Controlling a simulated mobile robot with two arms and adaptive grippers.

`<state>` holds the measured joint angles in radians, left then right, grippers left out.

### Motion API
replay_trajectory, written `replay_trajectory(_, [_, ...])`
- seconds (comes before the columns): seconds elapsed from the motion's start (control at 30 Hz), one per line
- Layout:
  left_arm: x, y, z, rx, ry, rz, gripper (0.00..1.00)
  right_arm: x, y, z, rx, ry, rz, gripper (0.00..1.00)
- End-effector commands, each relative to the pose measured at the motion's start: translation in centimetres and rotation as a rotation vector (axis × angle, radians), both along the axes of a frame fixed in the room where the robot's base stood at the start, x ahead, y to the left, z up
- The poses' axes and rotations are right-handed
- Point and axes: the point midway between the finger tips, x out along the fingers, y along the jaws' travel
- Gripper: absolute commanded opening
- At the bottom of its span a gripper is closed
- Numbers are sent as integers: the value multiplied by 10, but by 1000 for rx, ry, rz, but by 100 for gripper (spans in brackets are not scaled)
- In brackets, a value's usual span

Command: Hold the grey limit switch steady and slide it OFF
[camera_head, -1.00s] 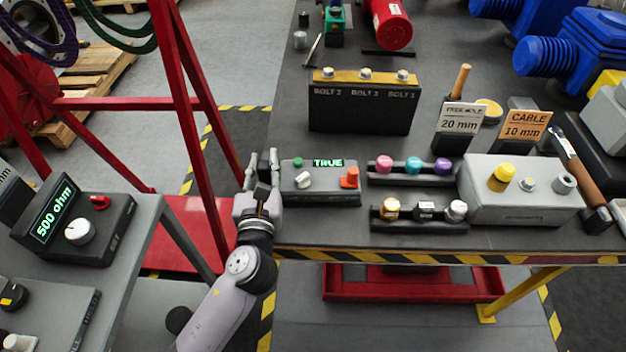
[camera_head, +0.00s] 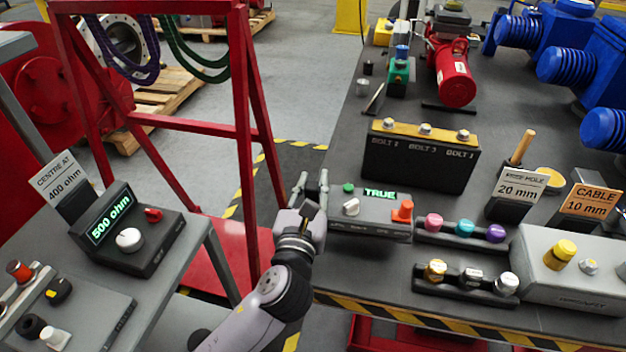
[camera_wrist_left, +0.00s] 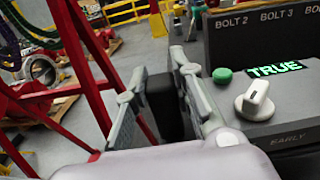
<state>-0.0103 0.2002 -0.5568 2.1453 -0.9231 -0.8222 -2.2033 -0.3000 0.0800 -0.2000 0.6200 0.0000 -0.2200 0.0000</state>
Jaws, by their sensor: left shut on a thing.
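A grey box (camera_head: 376,224) with a lit green TRUE readout (camera_head: 380,193) stands at the table's left edge. On its top are a green button (camera_head: 348,188), a white knob (camera_head: 351,207) and an orange-red part (camera_head: 403,211). No part is clearly labelled as the limit switch. My left gripper (camera_head: 311,187) is at the box's left end, fingers pointing away from me. In the left wrist view, the gripper (camera_wrist_left: 160,95) is shut on a dark block (camera_wrist_left: 165,106) beside the box's green button (camera_wrist_left: 222,75) and white knob (camera_wrist_left: 255,101). The right gripper is out of view.
A black bolt block (camera_head: 420,160) stands behind the box. Racks of coloured knobs (camera_head: 464,238) and a larger grey box (camera_head: 575,270) are to its right. A red frame (camera_head: 243,130) rises left of my left arm. A side bench holds a 500 ohm unit (camera_head: 130,235).

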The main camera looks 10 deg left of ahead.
Motion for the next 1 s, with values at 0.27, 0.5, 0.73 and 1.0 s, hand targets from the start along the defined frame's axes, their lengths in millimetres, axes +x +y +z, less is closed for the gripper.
replay_trajectory(0.27, [-2,-2,-28,-2,-1,-10,0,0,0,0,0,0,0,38])
replay_trajectory(0.5, [-2,-1,-39,-3,0,-9,0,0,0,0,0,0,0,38])
replay_trajectory(0.73, [-2,-2,-46,-4,-2,-9,0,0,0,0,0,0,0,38])
replay_trajectory(1.0, [-2,-2,-46,-3,-2,-10,0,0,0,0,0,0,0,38])
